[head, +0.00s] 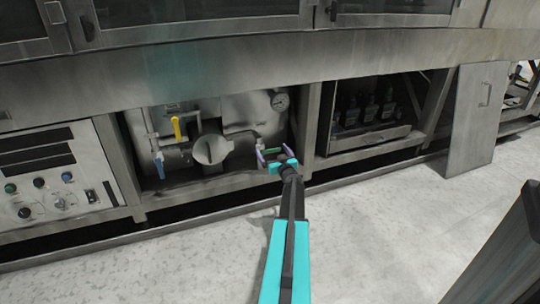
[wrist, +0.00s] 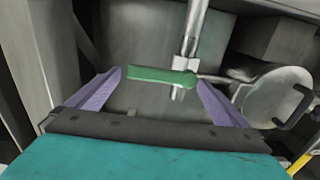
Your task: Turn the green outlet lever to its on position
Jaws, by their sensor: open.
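The green outlet lever (wrist: 155,75) shows in the wrist view as a short bar lying crosswise to a metal pipe (wrist: 192,35), its right end at the pipe's valve fitting. My gripper (wrist: 159,82) is open, with one purple finger on each side of the lever. Gaps show between both fingertips and the lever, and nothing is held. In the head view my gripper (head: 274,154) reaches into the lower bay of the machine, right of the funnel. The lever is small there and partly hard to make out between the fingers.
In the head view, a metal funnel (head: 211,150), a yellow lever (head: 177,128) and a blue lever (head: 160,166) stand left of my gripper. A gauge (head: 280,101) sits above it. A frame post (head: 306,130) is close on the right. The floor in front is clear.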

